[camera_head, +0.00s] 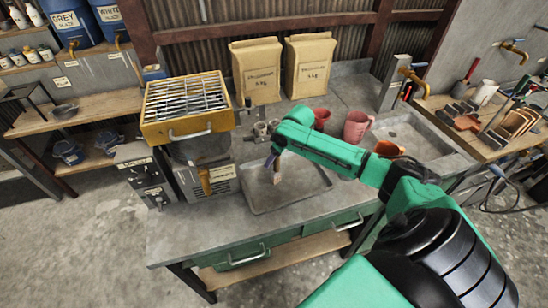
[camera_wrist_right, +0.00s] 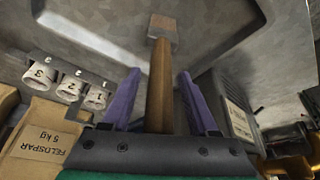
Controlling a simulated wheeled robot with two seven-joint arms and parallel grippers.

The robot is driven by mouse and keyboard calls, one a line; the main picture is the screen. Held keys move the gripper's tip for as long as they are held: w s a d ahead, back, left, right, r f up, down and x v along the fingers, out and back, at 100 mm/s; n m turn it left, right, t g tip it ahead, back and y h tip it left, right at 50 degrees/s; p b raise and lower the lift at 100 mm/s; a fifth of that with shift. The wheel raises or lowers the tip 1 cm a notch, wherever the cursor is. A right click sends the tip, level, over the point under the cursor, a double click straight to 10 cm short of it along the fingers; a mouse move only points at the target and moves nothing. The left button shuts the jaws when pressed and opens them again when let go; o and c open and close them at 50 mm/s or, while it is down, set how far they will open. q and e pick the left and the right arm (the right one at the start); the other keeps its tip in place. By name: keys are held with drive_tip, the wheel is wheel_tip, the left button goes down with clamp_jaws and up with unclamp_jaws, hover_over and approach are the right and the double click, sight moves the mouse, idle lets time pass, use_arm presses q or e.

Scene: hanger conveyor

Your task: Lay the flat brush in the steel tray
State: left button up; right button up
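The flat brush (camera_wrist_right: 161,80) has a wooden handle and a pale, squared end. In the right wrist view its handle runs between the two purple fingers of my right gripper (camera_wrist_right: 158,75). A gap shows on each side, so the fingers stand open around it. In the head view my right gripper (camera_head: 271,160) points down over the steel tray (camera_head: 262,207), with the brush's pale end below it over the tray floor. I cannot tell whether that end touches the tray. The handle's near end is hidden by the gripper body. My left gripper is out of view.
A yellow-framed grate (camera_head: 187,107) on a grey unit stands left of the tray. Two paper sacks (camera_head: 258,72) stand behind. Pink mugs (camera_head: 357,127) and a sink (camera_head: 415,140) are to the right. The bench's front left corner (camera_head: 180,235) is bare.

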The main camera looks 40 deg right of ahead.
drive_tip(key=shift+r, duration=0.1)
drive_tip(key=b+v, duration=0.2)
drive_tip(key=v, duration=1)
